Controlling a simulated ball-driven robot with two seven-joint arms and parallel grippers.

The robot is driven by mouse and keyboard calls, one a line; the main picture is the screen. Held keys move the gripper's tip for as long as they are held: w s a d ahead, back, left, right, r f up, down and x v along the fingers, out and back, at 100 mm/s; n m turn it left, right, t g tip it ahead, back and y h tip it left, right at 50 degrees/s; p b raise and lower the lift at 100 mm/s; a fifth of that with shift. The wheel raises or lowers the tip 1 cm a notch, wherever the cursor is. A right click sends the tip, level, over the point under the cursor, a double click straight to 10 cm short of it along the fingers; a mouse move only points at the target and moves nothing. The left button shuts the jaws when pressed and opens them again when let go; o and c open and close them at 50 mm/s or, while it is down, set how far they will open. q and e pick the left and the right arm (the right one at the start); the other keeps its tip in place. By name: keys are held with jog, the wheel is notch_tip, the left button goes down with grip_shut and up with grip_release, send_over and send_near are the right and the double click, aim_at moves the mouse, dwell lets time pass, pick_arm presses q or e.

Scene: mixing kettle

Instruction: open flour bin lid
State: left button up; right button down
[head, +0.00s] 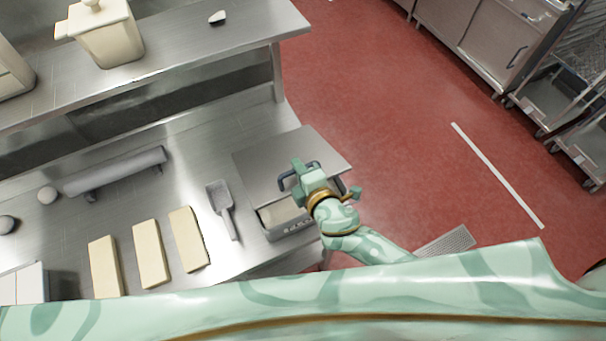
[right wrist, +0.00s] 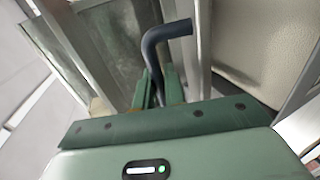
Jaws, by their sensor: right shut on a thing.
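The flour bin (head: 290,230) is set at the right end of the steel counter. Its flat grey lid (head: 268,158) is partly off the opening, and pale flour (head: 281,212) shows at the near side. A dark blue bar handle (head: 288,180) is on the lid. My right gripper (head: 300,174) is at the handle and shut on it. In the right wrist view the handle (right wrist: 165,38) rises from between the fingers, and the pale flour (right wrist: 245,50) shows at the right. My left gripper is not in view.
A grey scoop (head: 222,205) lies left of the bin. Several pale dough blocks (head: 148,254) lie further left, below a grey roller-like bar (head: 115,172). A raised steel shelf (head: 180,50) with a cream canister (head: 105,35) runs behind. Red floor (head: 390,120) is open to the right.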

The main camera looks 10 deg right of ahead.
jog(key=r, duration=0.1)
jog(key=w+r+p, duration=0.2)
jog(key=shift+w+a+r, duration=0.2)
jog(key=shift+a+r, duration=0.05)
jog(key=shift+a, duration=0.1)
jog(key=shift+w+a+r+p, duration=0.2)
jog(key=shift+w+r+p, duration=0.3)
jog(key=shift+w, duration=0.1)
jog(key=c, duration=1.6)
grip_release()
jog(key=shift+f, duration=0.1)
jog(key=b+v, duration=0.2)
jog(key=v, duration=1.4)
